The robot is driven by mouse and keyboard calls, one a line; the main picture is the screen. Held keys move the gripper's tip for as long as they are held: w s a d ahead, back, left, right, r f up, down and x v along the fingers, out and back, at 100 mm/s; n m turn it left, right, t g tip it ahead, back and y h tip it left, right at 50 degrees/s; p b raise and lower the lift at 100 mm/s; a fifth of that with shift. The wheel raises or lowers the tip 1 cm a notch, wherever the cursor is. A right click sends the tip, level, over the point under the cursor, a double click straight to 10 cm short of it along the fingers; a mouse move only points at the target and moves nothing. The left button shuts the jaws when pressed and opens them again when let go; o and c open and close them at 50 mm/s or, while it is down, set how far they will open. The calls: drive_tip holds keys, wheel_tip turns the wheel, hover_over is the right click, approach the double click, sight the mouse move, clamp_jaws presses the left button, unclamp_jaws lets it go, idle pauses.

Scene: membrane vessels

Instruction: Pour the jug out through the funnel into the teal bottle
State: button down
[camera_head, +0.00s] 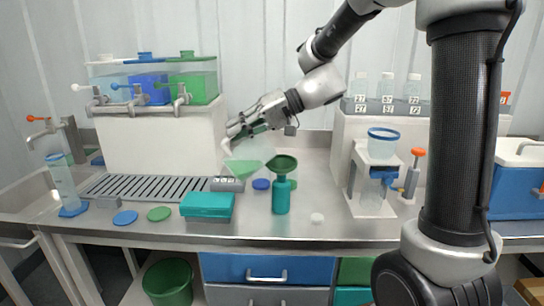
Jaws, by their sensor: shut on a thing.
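The jug (251,152) is a clear vessel with green liquid low inside it. My gripper (240,128) is shut on its upper part, partly hiding it, and the jug appears held above the counter. The dark green funnel (284,165) sits upright in the mouth of the teal bottle (281,198), which stands on the counter. The jug is just left of the funnel in the picture; I cannot tell whether they touch. No stream of liquid shows.
A teal box (206,205) and flat blue (125,217) and green (159,213) discs lie left of the bottle. A small white cap (317,218) lies right of it. A filter stand (358,185) stands farther right. Tanks with taps (196,83) are behind on the left.

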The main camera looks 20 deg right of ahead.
drive_tip(key=shift+w+d+r+y, duration=0.15)
drive_tip(key=shift+d+r+y, duration=0.15)
drive_tip(key=shift+d+y, duration=0.25)
idle(0.4)
drive_tip(key=shift+w+d+r+m+y, duration=0.1)
drive_tip(key=shift+d+r+m+y, duration=0.15)
drive_tip(key=shift+d+y, duration=0.25)
drive_tip(key=shift+w+d+r+m+y, duration=0.15)
drive_tip(key=shift+d+m+y, duration=0.15)
drive_tip(key=shift+y, duration=0.35)
drive_tip(key=shift+s, duration=0.1)
drive_tip(key=shift+d, duration=0.15)
drive_tip(key=shift+w+d+r+m+t+y, duration=0.15)
drive_tip(key=shift+d+r+y, duration=0.1)
drive_tip(key=shift+d, duration=0.25)
drive_tip(key=shift+w+d+r+t+y, duration=0.1)
drive_tip(key=shift+d+y, duration=0.2)
drive_tip(key=shift+d, duration=0.2)
drive_tip(key=shift+w+d+r+m+t+y, duration=0.15)
drive_tip(key=shift+d+r+y, duration=0.1)
drive_tip(key=shift+d, duration=0.25)
drive_tip(key=shift+d, duration=0.1)
